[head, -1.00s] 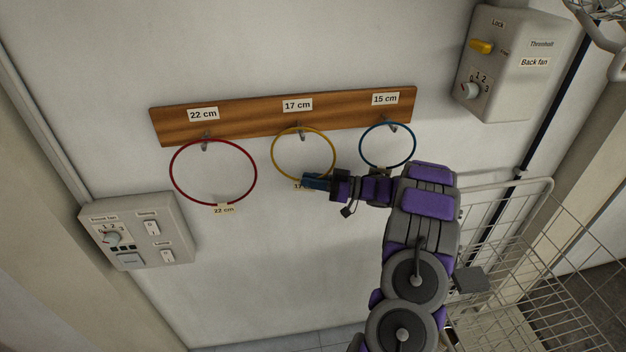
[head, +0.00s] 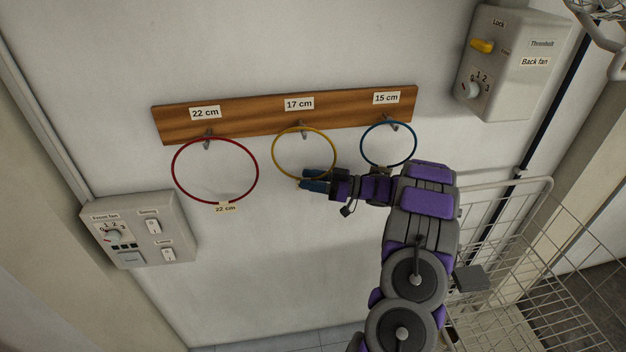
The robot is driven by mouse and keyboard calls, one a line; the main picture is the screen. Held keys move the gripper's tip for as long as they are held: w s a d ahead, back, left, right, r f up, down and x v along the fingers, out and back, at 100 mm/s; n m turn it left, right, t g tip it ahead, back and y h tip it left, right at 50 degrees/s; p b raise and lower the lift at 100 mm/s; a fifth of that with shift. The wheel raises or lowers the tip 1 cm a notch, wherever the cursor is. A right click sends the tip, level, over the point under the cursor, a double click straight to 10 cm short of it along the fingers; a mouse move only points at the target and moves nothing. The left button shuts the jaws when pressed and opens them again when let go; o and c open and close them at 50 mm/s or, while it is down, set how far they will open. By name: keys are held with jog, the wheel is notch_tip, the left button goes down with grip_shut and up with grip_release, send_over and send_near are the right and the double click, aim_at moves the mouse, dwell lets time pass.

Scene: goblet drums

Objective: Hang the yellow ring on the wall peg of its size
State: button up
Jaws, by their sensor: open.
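The yellow ring (head: 276,142) hangs at the middle peg (head: 303,131), under the 17 cm label (head: 299,104). The peg shows inside the ring's top edge. My gripper (head: 302,181) is open at the ring's lower right edge, its fingers apart and pointing left. The ring's bottom tag is mostly hidden by the fingers. Whether the fingers still touch the ring, I cannot tell. The red ring (head: 173,170), tagged 22 cm, hangs at the left peg (head: 207,143). The blue ring (head: 363,153) hangs at the right peg (head: 393,126), under the 15 cm label.
The wooden board (head: 250,119) carries the pegs on a pale wall. A switch box (head: 140,230) is at lower left and another box (head: 517,65) at upper right. A wire basket (head: 545,260) stands at lower right. The wall below the rings is clear at left.

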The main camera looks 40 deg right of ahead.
jog(key=v, duration=0.7)
jog(key=shift+s+d+f, duration=0.15)
jog(key=shift+d, duration=0.15)
jog(key=shift+a, duration=0.1)
